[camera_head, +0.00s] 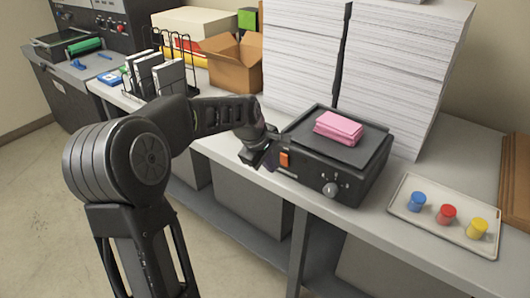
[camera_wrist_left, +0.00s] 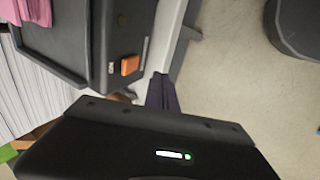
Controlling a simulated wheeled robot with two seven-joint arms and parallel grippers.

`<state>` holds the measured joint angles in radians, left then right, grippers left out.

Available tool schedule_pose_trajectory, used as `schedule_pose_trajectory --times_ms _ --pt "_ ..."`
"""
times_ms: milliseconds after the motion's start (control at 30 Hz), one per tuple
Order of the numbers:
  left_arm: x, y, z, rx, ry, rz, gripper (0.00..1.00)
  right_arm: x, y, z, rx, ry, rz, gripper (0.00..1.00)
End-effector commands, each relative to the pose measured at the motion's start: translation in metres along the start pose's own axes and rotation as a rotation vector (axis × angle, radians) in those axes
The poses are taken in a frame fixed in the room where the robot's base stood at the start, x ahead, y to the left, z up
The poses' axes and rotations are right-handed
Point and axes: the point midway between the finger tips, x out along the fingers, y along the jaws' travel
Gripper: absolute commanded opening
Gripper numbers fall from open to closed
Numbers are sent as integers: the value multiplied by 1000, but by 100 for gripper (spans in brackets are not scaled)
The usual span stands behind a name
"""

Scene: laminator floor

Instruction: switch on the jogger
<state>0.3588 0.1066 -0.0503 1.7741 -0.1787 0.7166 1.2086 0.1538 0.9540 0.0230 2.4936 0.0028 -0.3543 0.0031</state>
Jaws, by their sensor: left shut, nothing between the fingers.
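The jogger (camera_head: 345,178) is a black box on the bench with a dark tray on top. A pink stack of paper (camera_head: 339,128) lies on that tray. Its front face has an orange switch (camera_head: 284,159) at the left and a round knob (camera_head: 330,189) at the right. My left gripper (camera_head: 268,164) is shut and empty, just left of the switch. In the left wrist view the shut fingers (camera_wrist_left: 160,92) point beside the orange switch (camera_wrist_left: 131,65), with a small gap showing. I cannot tell the switch's position. My right gripper is not in view.
Tall white paper stacks (camera_head: 303,55) stand behind the jogger. A tray (camera_head: 446,235) with blue, red and yellow pieces lies to its right. A cardboard box (camera_head: 235,68) and a wire rack (camera_head: 160,75) stand to the left. The floor in front is clear.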

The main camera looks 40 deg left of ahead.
Motion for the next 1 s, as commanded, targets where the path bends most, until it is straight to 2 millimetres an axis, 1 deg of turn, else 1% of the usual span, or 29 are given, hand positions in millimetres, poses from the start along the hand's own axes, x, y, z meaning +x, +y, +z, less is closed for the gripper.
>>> schedule_pose_trajectory --times_ms 33,100,200,300,433,667,833,1000 --pt "3 6 1 2 -1 -2 0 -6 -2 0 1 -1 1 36" --pt "5 19 1 3 -1 -1 0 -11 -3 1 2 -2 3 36" --pt "9 30 1 1 -1 0 0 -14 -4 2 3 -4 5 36" --pt "12 36 0 1 -1 0 0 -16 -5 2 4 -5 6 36" --pt "13 39 0 1 0 1 0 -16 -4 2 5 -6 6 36" --pt "14 39 0 1 0 1 0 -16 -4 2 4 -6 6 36" --pt "13 47 1 3 0 0 0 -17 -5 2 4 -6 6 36" --pt "14 46 0 2 0 2 0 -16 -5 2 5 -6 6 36"
